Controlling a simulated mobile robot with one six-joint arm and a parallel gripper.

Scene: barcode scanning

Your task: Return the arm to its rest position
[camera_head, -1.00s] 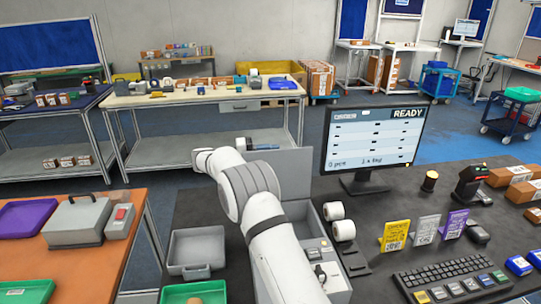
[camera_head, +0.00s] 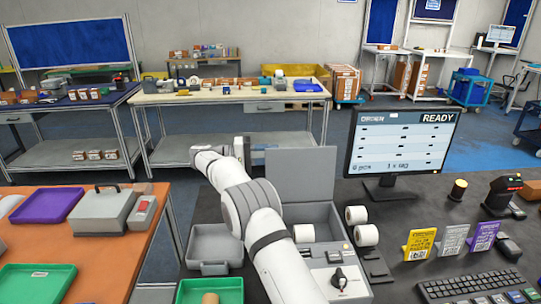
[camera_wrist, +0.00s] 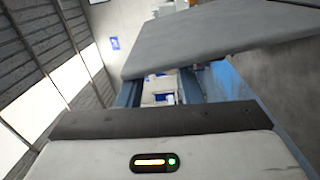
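My white arm rises from the bottom middle of the head view and bends away from me above the dark counter. Its far end, with part of my gripper (camera_head: 243,152), shows just left of a raised grey lid. The fingertips are hidden or too small to make out there. The wrist view shows a pale housing with an orange light bar and a green light along the bottom, but no clear fingers. I see no held object in either view.
The grey machine's raised lid (camera_head: 301,175) stands close beside my arm's end. A monitor (camera_head: 401,141) reading READY stands to the right. A grey bin (camera_head: 215,246) and a green tray (camera_head: 210,289) lie left of my arm. An orange table (camera_head: 90,243) is further left.

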